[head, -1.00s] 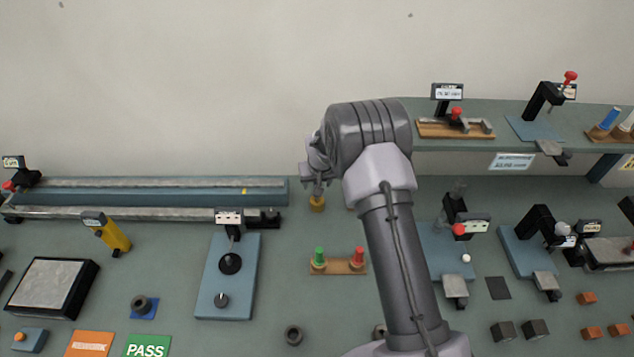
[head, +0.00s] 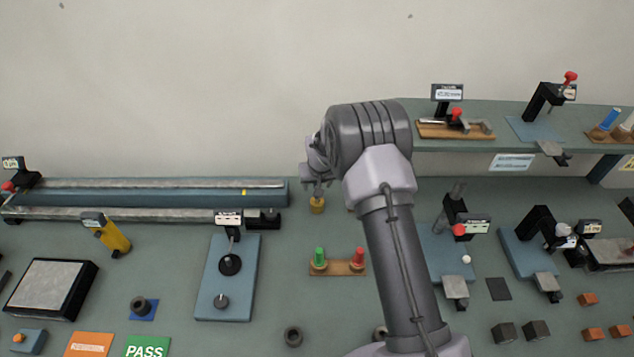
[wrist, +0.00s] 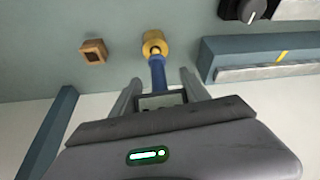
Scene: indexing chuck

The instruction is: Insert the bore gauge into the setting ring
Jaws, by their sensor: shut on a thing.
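My gripper (wrist: 160,78) is shut on a blue handle (wrist: 157,68) with a brass-coloured cylinder (wrist: 155,43) at its far end. In the head view my gripper (head: 317,190) hangs at the centre, behind my forearm, with the brass cylinder (head: 317,205) below its tip. I cannot tell whether the cylinder touches the bench. A yellow gauge with a small display (head: 112,236), which may be the bore gauge, leans at the left, away from my gripper. A dark ring (head: 140,303), possibly the setting ring, sits on a small blue pad at the front left.
A long rail (head: 150,198) runs along the back left. A display stand on a blue plate (head: 241,280) and a wooden holder with green and red plugs (head: 338,268) stand in front. Another dark ring (head: 293,336) lies near the front. A shelf (head: 470,145) overhangs at right.

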